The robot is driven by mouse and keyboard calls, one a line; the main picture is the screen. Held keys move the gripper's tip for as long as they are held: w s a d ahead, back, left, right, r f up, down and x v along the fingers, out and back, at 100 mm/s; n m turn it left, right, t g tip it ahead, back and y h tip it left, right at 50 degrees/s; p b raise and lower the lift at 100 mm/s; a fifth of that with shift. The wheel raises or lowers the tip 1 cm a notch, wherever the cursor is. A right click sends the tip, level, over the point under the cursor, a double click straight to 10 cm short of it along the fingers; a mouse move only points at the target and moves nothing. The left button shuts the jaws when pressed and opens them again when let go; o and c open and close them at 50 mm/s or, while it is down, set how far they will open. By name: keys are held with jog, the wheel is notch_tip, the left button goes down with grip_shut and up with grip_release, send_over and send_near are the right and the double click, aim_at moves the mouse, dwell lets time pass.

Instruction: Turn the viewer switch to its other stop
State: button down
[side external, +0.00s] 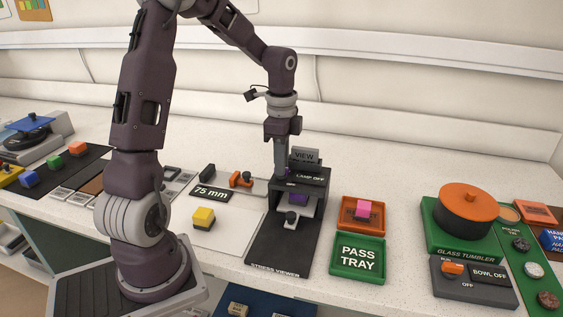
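The dark stress viewer (262,252) stands on the bench right of my arm's base. Its upper box carries a label reading LAMP OFF (311,177), and a grey VIEW plate (305,155) stands behind it. My gripper (281,176) points down at the left part of the viewer's top, beside the LAMP OFF label. The fingertips are small and dark, so I cannot tell whether they are open or touch the switch. The switch itself is not clearly visible; my gripper seems to cover that spot. A purple piece (298,198) shows inside the viewer's opening.
A yellow block (204,215) sits left of the viewer, near the 75 mm plate (211,192) and an orange-and-black item (241,179). To the right are an orange tray (347,226) with a pink block (366,209), the green pass tray (335,268) and the glass tumbler (466,205).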

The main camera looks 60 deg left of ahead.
jog(key=shift+n, duration=0.4)
jog(key=n, duration=0.8)
jog(key=shift+n, duration=0.3)
jog(key=n, duration=0.4)
jog(key=shift+n, duration=2.2)
jog(key=c, duration=1.4)
grip_release()
jog(key=shift+c, duration=0.2)
